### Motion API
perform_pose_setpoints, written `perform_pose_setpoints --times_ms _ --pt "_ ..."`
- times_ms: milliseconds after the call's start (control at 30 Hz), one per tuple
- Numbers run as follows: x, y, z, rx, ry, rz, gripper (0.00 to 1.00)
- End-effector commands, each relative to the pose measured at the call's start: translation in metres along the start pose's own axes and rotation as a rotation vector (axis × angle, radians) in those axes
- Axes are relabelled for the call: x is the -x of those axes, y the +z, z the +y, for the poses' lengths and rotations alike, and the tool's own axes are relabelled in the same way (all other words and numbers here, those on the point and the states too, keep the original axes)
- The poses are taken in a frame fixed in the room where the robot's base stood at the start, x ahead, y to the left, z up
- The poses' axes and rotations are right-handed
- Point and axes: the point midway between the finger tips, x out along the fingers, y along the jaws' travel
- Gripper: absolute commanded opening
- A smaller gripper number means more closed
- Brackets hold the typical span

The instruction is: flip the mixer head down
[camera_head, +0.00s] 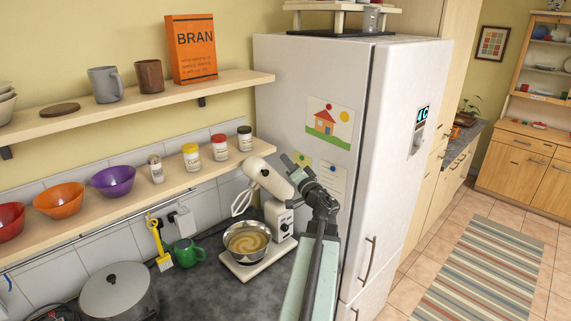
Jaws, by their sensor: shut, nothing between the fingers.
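The cream stand mixer stands on the dark counter beside the fridge. Its mixer head (268,177) is tilted up, with the wire whisk (242,202) hanging at an angle above the bowl. The metal bowl (247,241) holds tan batter and sits on the mixer base (258,264). My gripper (290,163) is shut and empty, just right of the head's upper side. I cannot tell whether it touches the head. My arm comes up from the bottom and hides part of the fridge side behind it.
The white fridge (391,120) stands close on the right. A wooden shelf (130,207) with bowls and jars runs on the left, near the mixer head. A lidded pot (118,293) and a green watering can (187,252) stand on the counter. The striped rug's floor area is clear.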

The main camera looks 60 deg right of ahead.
Motion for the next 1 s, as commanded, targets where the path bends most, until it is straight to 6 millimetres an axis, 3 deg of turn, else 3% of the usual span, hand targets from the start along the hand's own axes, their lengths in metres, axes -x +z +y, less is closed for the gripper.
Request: perform_pose_setpoints --times_ms 33,267,333,500,1000 --pt "-0.016 -0.002 -0.001 -0.001 -0.002 -0.003 0.0" --pt "-0.066 -0.001 -0.002 -0.001 -0.003 -0.003 0.0" --pt "-0.056 0.018 0.002 -0.001 -0.003 -0.003 0.0" --pt "-0.049 0.036 0.0 -0.002 -0.002 -0.002 0.0" --pt "-0.049 0.041 -0.002 0.001 -0.003 -0.001 0.0"
